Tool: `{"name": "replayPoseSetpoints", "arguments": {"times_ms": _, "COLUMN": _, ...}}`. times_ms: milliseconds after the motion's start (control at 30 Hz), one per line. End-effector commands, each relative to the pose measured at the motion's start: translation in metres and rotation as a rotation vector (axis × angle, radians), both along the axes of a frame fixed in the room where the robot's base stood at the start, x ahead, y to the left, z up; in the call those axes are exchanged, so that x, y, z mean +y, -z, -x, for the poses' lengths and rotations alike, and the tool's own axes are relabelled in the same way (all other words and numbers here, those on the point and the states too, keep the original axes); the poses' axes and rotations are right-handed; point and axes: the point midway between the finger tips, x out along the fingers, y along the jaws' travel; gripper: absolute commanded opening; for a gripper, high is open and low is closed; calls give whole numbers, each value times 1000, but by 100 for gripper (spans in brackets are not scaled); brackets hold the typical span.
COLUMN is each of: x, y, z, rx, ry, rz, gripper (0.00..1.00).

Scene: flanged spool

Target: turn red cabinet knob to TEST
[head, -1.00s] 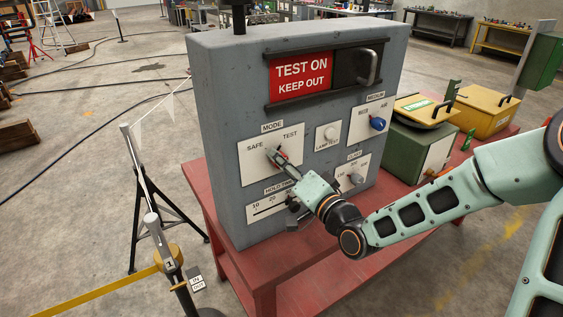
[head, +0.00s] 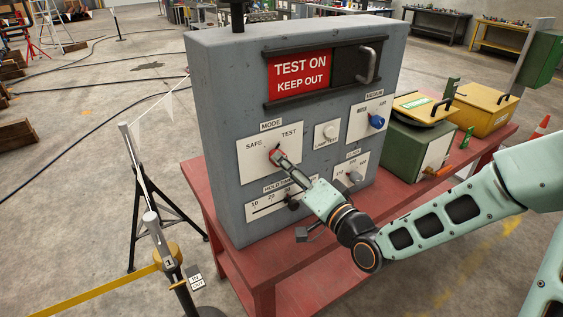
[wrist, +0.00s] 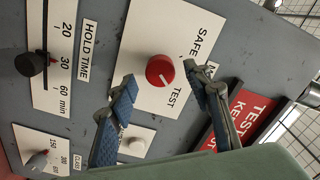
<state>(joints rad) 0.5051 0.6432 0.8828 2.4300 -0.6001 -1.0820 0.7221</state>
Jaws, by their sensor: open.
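The red knob (head: 276,152) is on the white MODE plate (head: 252,160) on the front of the grey cabinet, between the SAFE and TEST labels. In the wrist view the round red knob (wrist: 160,71) shows in full, with a small pale mark that seems to face the TEST label (wrist: 177,98); its exact angle is hard to tell. My gripper (head: 282,159) is in front of the plate, and its fingers partly cover the knob in the head view. In the wrist view my gripper (wrist: 158,80) is open, with one blue-padded finger on each side of the knob, apart from it.
A black HOLD TIME knob (head: 293,202), a lamp test button (head: 330,132), a blue MEDIUM knob (head: 376,121) and a grey CLASS knob (head: 355,177) surround the plate. The cabinet stands on a red table (head: 262,270). A barrier post (head: 166,258) stands at left.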

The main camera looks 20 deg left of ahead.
Motion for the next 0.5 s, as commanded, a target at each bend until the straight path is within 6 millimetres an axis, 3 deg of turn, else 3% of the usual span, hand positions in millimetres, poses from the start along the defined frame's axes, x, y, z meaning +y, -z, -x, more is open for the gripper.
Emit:
{"name": "replayPoseSetpoints", "arguments": {"times_ms": 200, "x": -24, "y": 0, "z": 19, "rx": 1, "ry": 2, "rz": 1, "gripper": 45}}
{"name": "replayPoseSetpoints", "arguments": {"times_ms": 500, "x": -29, "y": 0, "z": 25, "rx": 1, "ry": 1, "rz": -2, "gripper": 45}}
